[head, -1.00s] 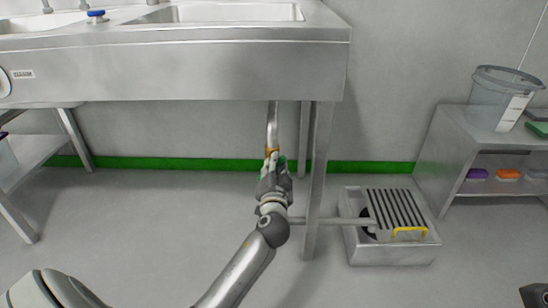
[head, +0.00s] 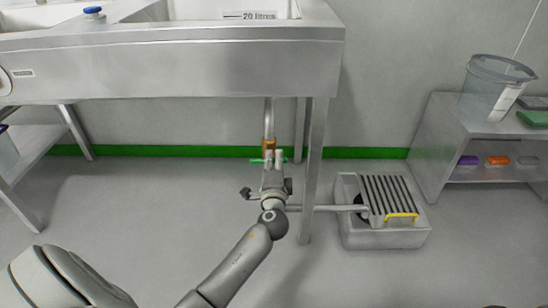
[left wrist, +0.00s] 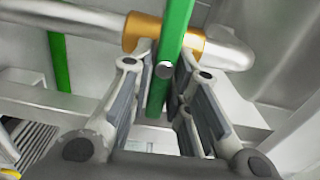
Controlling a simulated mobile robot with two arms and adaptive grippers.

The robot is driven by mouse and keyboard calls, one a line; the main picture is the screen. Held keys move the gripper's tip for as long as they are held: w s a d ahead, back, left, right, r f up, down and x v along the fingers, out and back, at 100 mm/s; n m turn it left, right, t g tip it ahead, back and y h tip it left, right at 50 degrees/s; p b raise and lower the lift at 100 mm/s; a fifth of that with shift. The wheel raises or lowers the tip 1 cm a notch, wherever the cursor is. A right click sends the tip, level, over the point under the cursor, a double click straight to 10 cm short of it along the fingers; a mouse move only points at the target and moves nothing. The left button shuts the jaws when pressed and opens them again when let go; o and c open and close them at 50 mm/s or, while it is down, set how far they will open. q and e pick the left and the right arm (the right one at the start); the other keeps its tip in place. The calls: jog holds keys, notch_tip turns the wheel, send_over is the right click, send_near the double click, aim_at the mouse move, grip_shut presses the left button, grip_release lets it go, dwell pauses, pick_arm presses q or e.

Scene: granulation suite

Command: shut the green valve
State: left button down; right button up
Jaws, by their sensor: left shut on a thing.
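The green valve sits on the drain pipe under the steel sink. Its green handle (head: 256,161) shows on both sides of my fingers in the head view and lies crosswise to the upright pipe. In the left wrist view the long green handle (left wrist: 174,48) crosses the brass valve body (left wrist: 140,30) and runs between my fingers. The brass body also shows in the head view (head: 268,146). My left gripper (head: 268,158) is shut on the handle; its fingers (left wrist: 168,88) stand on either side of it. My right gripper is out of view.
A sink leg (head: 313,180) stands close to the right of my left gripper. A grated floor drain box (head: 385,238) with a yellow handle is to the right, with a pipe running to it. A shelf (head: 440,135) holds a clear bucket (head: 494,85). Floor at left is open.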

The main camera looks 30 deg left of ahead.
pick_arm(q)
jog(key=shift+f+m, duration=0.1)
jog(key=shift+m, duration=0.3)
jog(key=c, duration=1.4)
grip_release()
jog(key=shift+c, duration=0.2)
jog(key=shift+s+d, duration=0.1)
jog(key=v, duration=1.2)
